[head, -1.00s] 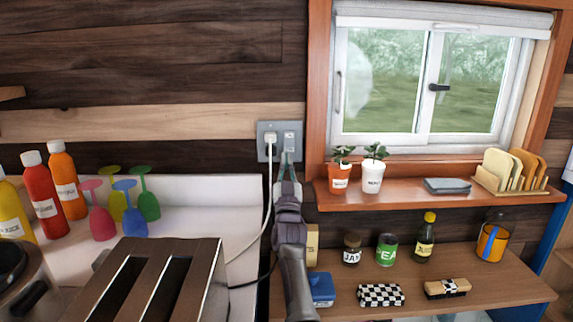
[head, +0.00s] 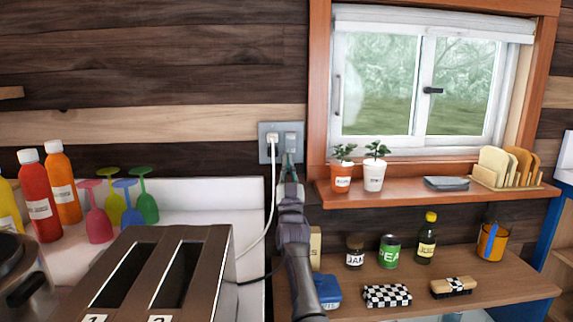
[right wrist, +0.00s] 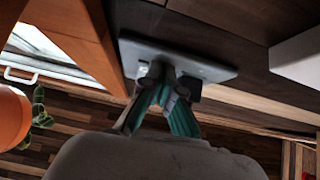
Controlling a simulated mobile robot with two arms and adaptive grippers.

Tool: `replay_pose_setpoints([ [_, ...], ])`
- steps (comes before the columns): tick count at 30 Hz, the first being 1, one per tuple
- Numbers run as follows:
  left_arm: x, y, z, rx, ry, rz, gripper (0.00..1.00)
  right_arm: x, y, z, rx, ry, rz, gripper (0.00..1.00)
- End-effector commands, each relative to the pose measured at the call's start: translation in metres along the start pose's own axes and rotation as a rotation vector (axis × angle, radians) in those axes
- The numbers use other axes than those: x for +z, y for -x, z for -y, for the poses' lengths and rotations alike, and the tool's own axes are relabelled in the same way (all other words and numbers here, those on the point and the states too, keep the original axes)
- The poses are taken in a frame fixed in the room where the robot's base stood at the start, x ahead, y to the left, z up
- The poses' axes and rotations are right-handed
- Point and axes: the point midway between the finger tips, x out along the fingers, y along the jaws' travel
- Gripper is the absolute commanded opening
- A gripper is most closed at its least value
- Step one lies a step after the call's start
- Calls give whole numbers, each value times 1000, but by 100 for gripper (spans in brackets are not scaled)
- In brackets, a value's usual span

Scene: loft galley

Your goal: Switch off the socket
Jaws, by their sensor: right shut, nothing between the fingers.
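The socket (head: 265,156) is a grey wall plate left of the window frame. A white plug (head: 272,139) with a white cord sits in its left half. The switch (head: 291,139) is on its right half. My right gripper (head: 289,157) is shut and empty, its green fingertips at the plate's lower right, just below the switch. In the right wrist view the fingertips (right wrist: 164,75) overlap the plate (right wrist: 213,70) and partly hide the switch. I cannot tell whether they touch it or which way it is set. My left gripper is not in view.
A toaster (head: 215,258) stands on the counter at lower left, near several glasses and bottles. An orange pot (head: 341,184) and a white pot (head: 373,180) stand on the sill shelf (head: 420,200) right of my gripper. A lower shelf (head: 405,300) holds jars and brushes.

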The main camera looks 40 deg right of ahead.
Motion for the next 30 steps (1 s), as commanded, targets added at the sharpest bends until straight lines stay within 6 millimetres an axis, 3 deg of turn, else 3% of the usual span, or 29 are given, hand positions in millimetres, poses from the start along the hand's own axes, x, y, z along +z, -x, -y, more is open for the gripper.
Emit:
replay_pose_setpoints([
  [9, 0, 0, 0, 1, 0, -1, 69, -1, 51, 3, -6, -1, 2, 0],
  [15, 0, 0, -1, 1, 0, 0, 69, -3, 72, 4, -7, -2, -1, 0],
  [30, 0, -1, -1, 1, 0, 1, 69, -3, 78, 5, -8, -3, -2, 0],
])
